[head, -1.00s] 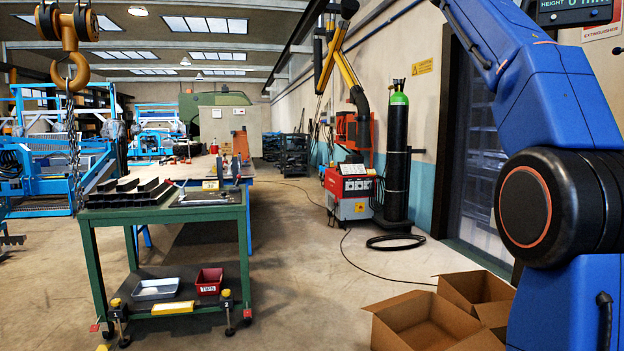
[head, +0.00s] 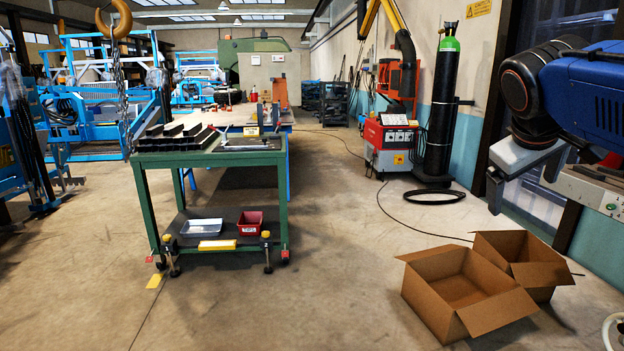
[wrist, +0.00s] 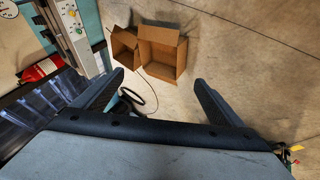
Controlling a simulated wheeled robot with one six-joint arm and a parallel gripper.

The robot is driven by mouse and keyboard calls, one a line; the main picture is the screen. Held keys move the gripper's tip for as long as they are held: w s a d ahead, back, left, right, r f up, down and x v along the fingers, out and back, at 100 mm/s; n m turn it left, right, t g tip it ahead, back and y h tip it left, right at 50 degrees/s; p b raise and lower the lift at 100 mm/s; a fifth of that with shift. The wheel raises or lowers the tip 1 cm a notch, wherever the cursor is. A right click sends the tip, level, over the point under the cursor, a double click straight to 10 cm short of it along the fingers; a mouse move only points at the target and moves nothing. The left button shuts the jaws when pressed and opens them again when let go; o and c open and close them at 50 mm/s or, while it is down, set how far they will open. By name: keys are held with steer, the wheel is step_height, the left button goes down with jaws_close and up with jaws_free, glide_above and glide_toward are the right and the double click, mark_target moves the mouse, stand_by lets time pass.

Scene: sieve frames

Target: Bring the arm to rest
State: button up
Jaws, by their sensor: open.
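My gripper (wrist: 160,79) is open and empty in the wrist view, its two dark fingers spread wide with bare floor and cardboard boxes beyond them. In the head view my blue arm (head: 590,95) reaches in from the right edge, with a black joint and the grey gripper body (head: 527,157) hanging below it. The gripper is in the air, apart from the boxes, in front of the dark door area. Part of the arm is cut off by the picture edge.
Two open cardboard boxes, the nearer one (head: 450,315) larger, stand on the floor at right. A green work table (head: 205,158) with dark bars and trays stands left of centre. A gas cylinder (head: 440,110) and red welder (head: 390,145) stand by the wall. The middle floor is clear.

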steer(key=s+a+f+y, duration=0.1)
steer(key=s+a+f, duration=0.3)
steer(key=f, duration=0.5)
steer(key=s+a+f+m+y, duration=0.1)
steer(key=s+a+f, duration=0.3)
steer(key=f, duration=0.5)
steer(key=s+a+f+m+y, duration=0.1)
steer(key=s+a+f+y, duration=0.2)
steer(key=s+f, duration=0.3)
step_height(320, 180, down, 3)
steer(key=shift+s+a+r+g, duration=0.1)
steer(key=shift+s+a+g, duration=0.3)
steer(key=shift+a, duration=0.4)
